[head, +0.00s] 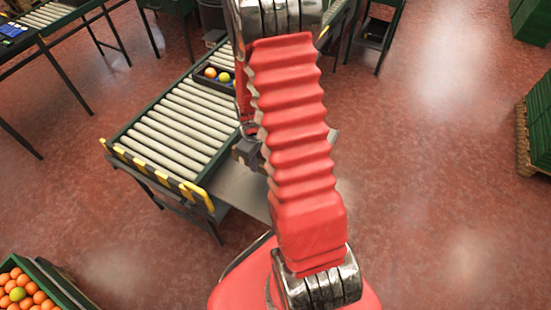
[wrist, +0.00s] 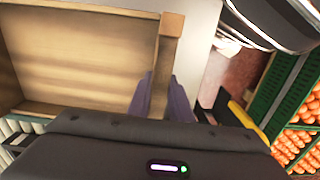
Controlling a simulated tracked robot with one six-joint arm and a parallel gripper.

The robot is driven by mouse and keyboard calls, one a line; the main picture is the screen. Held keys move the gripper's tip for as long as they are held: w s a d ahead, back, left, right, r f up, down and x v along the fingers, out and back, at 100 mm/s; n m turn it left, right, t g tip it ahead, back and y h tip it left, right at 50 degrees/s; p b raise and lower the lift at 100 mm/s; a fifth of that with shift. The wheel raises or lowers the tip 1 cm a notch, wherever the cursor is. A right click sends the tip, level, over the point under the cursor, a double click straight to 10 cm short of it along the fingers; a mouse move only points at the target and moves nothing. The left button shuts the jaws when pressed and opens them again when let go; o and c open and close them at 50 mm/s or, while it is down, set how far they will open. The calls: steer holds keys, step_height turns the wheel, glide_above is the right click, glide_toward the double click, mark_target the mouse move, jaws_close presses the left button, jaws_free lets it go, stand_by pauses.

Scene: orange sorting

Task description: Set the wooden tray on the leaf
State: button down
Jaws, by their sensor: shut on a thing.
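The wooden tray (wrist: 75,55) fills the upper left of the wrist view, and its inside looks empty. My gripper (wrist: 163,98) is shut on the tray's near side wall, with a finger on each side of it. In the head view my red arm hides the tray and most of the gripper. A pale surface beside the tray in the wrist view looks like the leaf (wrist: 197,50). I cannot tell whether the tray touches it.
The roller conveyor (head: 170,125) has a yellow-and-black striped end rail (head: 160,172). A dark box (head: 205,82) with fruit stands on its far part. A crate of oranges (head: 28,288) is at the lower left.

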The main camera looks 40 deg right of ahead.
steer(key=shift+s+d+f, duration=0.25)
steer(key=shift+s+f, duration=0.05)
steer(key=shift+s, duration=0.2)
steer(key=shift+s+d+f, duration=0.2)
steer(key=shift+s+f, duration=0.1)
steer(key=shift+s, duration=0.15)
steer(key=shift+w+f, duration=0.1)
steer(key=shift+f, duration=2.8)
steer(key=shift+f, duration=2.15)
steer(key=c, duration=1.6)
jaws_free()
